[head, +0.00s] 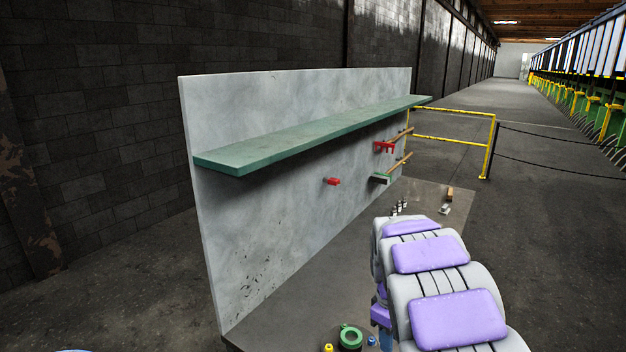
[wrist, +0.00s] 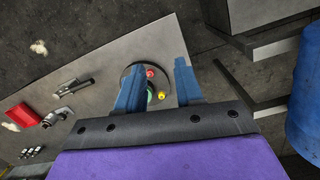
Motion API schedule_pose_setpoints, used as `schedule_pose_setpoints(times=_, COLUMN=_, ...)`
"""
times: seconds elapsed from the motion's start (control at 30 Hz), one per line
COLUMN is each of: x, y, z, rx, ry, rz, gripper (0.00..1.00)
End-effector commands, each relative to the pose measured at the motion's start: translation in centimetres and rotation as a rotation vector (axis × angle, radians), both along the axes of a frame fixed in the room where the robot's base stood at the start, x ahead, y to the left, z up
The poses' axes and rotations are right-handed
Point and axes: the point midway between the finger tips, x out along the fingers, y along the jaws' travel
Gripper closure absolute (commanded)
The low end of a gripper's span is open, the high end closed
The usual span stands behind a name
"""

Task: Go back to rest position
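My gripper (wrist: 159,72) shows in the wrist view with two blue fingers spread apart and nothing held between them. It points down over the grey table. Past the fingers is a dark round piece (wrist: 128,74) bearing a green ring, a red knob (wrist: 150,73) and a yellow knob (wrist: 161,95). The left finger hides part of it. In the head view, my purple-padded arm reaches over the table's right side and hides most of the gripper. The green ring (head: 350,331) lies near the table's front edge there.
A grey upright panel (head: 290,225) with a green shelf (head: 310,137) stands behind the table (head: 300,305). Tools hang on it. A red box (wrist: 20,117) and small metal tools lie on the table. A blue barrel (wrist: 307,100) stands at right. A yellow rail (head: 490,150) is beyond.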

Motion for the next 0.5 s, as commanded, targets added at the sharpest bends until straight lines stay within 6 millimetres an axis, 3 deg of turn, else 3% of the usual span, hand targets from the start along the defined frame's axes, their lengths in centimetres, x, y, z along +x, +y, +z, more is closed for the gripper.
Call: schedule_pose_setpoints(times=0.5, x=-11.3, y=0.4, z=2.5, rx=-0.003, ry=0.005, rz=-0.298, gripper=0.64)
